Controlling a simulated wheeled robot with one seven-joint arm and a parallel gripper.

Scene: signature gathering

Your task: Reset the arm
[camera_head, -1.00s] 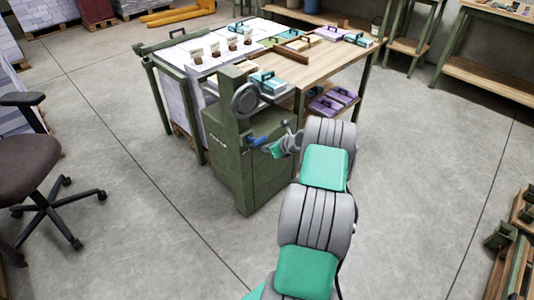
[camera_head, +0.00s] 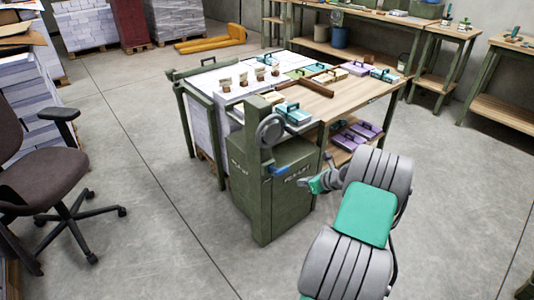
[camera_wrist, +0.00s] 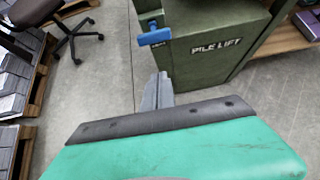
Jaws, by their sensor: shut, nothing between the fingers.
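My arm reaches up from the lower right of the head view, its grey and green links bent. At its end my gripper (camera_head: 308,182) is in front of the green pile lift machine (camera_head: 272,195), right of the machine's blue handle (camera_head: 279,170). In the wrist view my gripper (camera_wrist: 158,80) is shut and empty, its grey fingers close together. The pile lift (camera_wrist: 215,50) with its white lettering stands beyond the fingertips, and the blue handle (camera_wrist: 154,38) shows above them, apart from them.
A worktable (camera_head: 345,95) with paper stacks and small boxes stands behind the pile lift. An office chair (camera_head: 40,165) is at the left. Paper pallets and a yellow pallet jack (camera_head: 212,40) are at the back. The grey floor (camera_head: 150,240) is clear at the lower left.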

